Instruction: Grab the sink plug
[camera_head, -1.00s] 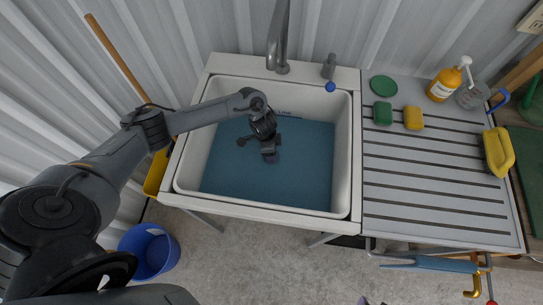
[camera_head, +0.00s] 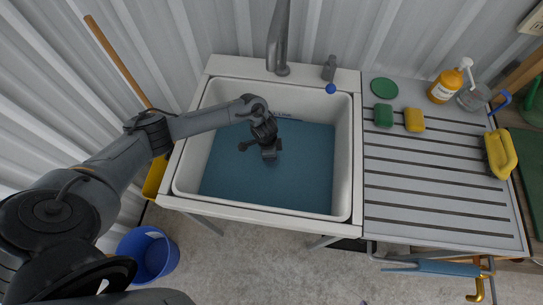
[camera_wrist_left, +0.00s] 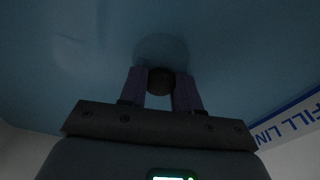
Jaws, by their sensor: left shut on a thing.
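My left gripper (camera_head: 270,151) reaches down into the white sink (camera_head: 184,150), into the blue water near its middle. In the left wrist view my left gripper (camera_wrist_left: 160,88) has both fingers shut on a dark round knob, the sink plug (camera_wrist_left: 160,80). A faint round disc shape shows just beyond the knob. In the head view the plug is hidden by the gripper and water. I cannot tell whether the plug is seated or lifted. My right gripper is not in view.
A grey faucet (camera_head: 279,40) and a blue-tipped lever (camera_head: 330,75) stand behind the basin. The ribbed drainboard (camera_head: 430,170) on the right holds a green sponge (camera_head: 383,115), yellow sponge (camera_head: 413,119) and orange soap bottle (camera_head: 444,84). A blue bucket (camera_head: 150,255) stands on the floor.

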